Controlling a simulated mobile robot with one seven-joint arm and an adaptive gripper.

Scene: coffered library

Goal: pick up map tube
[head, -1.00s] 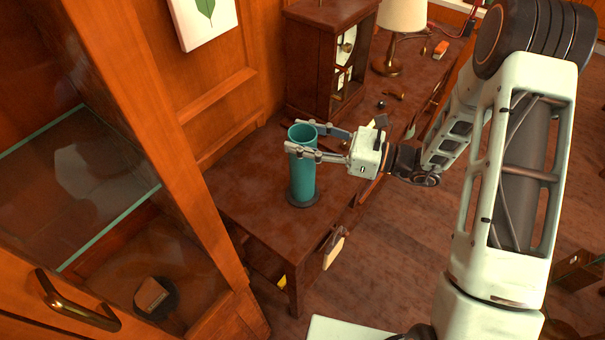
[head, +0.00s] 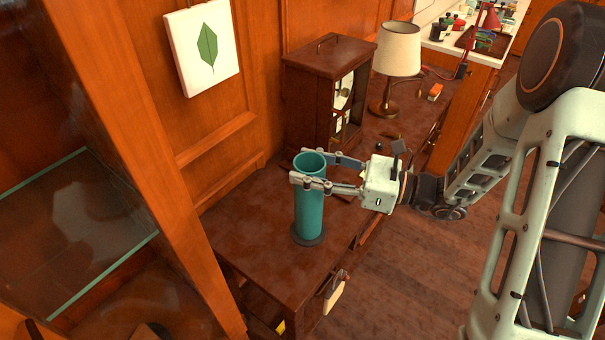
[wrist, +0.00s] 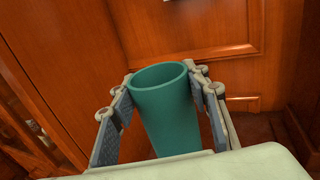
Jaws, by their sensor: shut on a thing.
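The map tube (head: 309,212) is a teal, open-topped cylinder with a dark base ring. It stands upright at the near end of the dark wooden desk; I cannot tell whether its base touches the desktop. My gripper (head: 318,171) reaches in from the right and is shut on the tube near its top, one finger on each side. In the wrist view the tube (wrist: 168,113) sits between the two finger pads, its open rim facing the camera. Its lower part is hidden there by the gripper body.
On the desk behind the tube stand a wooden clock cabinet (head: 316,98) and a lamp (head: 397,55). A glass-fronted cabinet (head: 165,190) stands close on the left. A leaf picture (head: 205,45) hangs on the panelled wall. Floor (head: 420,270) is clear right of the desk.

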